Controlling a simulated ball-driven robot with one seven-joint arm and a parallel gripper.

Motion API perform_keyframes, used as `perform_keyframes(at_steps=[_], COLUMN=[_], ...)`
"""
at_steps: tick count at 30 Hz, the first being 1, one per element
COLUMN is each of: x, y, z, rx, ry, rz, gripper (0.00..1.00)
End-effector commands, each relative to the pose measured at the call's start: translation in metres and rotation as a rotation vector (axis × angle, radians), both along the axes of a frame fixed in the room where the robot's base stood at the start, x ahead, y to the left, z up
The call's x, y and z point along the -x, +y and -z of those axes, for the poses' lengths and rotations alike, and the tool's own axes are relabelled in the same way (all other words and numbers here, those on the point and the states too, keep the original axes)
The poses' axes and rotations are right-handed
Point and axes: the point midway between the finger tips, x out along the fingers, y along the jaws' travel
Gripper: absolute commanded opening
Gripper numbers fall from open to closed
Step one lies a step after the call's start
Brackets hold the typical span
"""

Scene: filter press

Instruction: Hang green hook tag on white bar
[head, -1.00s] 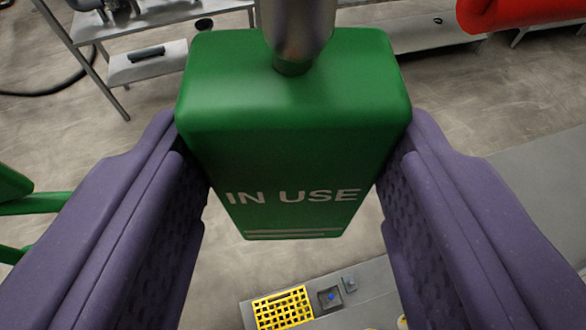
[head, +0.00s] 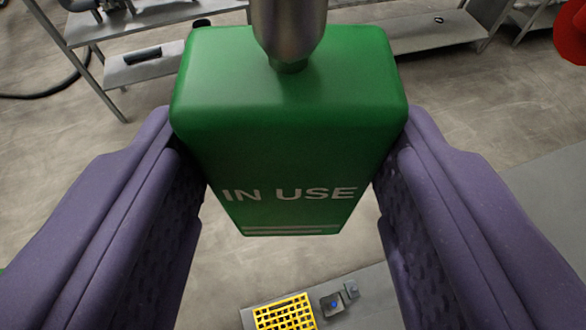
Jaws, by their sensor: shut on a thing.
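The green hook tag (head: 285,130) fills the middle of the head view, with "IN USE" in pale letters and a pale stripe low on its face. A metal stem (head: 288,25) rises from its top and runs out of the picture; its hook end is not in view. My gripper (head: 288,165) has its two purple fingers on either side of the tag and is shut on it. The tag is held well above the floor. I see no white bar in this view.
A grey shelf rack (head: 155,65) stands at the back left, and another grey shelf (head: 430,35) at the back right. A red object (head: 573,35) is at the right edge. A yellow grid tray (head: 285,312) sits on a grey surface below. Open floor lies between.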

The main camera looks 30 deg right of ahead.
Motion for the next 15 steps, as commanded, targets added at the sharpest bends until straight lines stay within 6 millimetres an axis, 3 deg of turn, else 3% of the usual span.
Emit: perform_keyframes(at_steps=[14,15], x=[-0.0008,-0.0007], y=[0.0007,0.0007], z=[0.0062,0.0063], rx=[-0.001,-0.001], ry=[0.005,0.005], rz=[-0.002,-0.002], gripper=[0.12,0.61])
